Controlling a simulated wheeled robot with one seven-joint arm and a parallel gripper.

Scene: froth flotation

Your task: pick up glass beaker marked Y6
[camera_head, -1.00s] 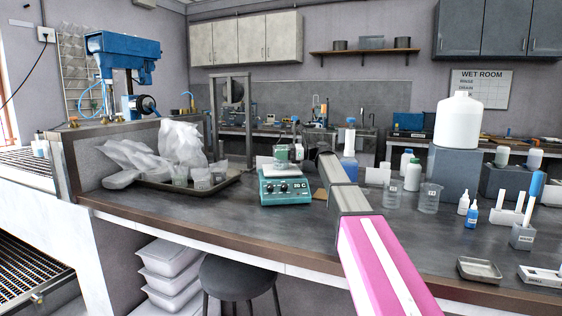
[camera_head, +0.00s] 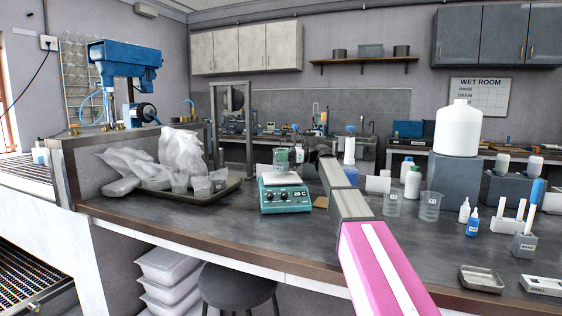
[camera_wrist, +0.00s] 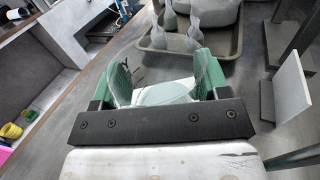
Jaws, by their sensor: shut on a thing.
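My gripper (camera_head: 285,158) is above the teal hotplate (camera_head: 285,195) in the head view. In the wrist view its green fingers (camera_wrist: 158,88) are shut on a clear glass beaker (camera_wrist: 165,95), one finger on each side. Other beakers stand to the right on the bench: one (camera_head: 392,204) and another (camera_head: 430,206), with labels too small to read surely.
The metal tray (camera_head: 232,187) with plastic bags (camera_head: 182,152) lies left of the hotplate. White bottles (camera_head: 412,182), a grey block (camera_head: 455,178) and dropper bottles (camera_head: 472,222) stand to the right. The front middle of the bench (camera_head: 250,235) is clear.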

